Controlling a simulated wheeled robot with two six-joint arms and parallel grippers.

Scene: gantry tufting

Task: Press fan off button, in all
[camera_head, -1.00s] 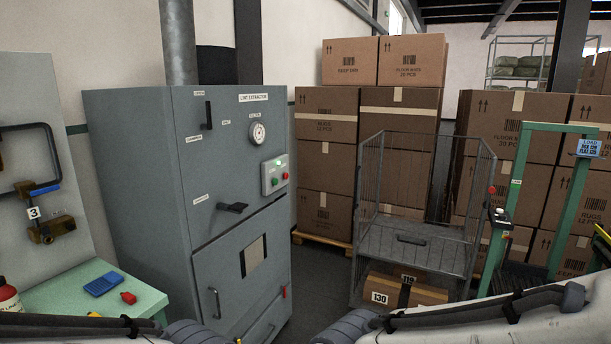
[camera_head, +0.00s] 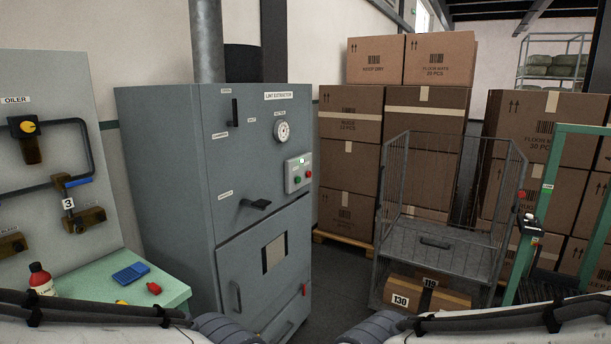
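The grey lint extractor cabinet (camera_head: 180,190) stands left of centre. Its small control box (camera_head: 298,175) on the front carries a green button (camera_head: 297,181), a red button (camera_head: 308,174) and a pale lamp (camera_head: 303,161) on top. The labels by the buttons are too small to read. A round gauge (camera_head: 282,131) sits above the box, and a black lever handle (camera_head: 256,204) sits below it on the left. Parts of both my arms show along the bottom edge, well below the control box. Neither gripper's fingers are in view.
A green bench (camera_head: 175,289) with a bottle (camera_head: 41,280) and a blue item (camera_head: 130,274) stands at left, below a pipe panel (camera_head: 50,120). A wire cage cart (camera_head: 440,245) stands right of the cabinet before stacked cartons (camera_head: 350,160). Dark floor shows between cabinet and cart.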

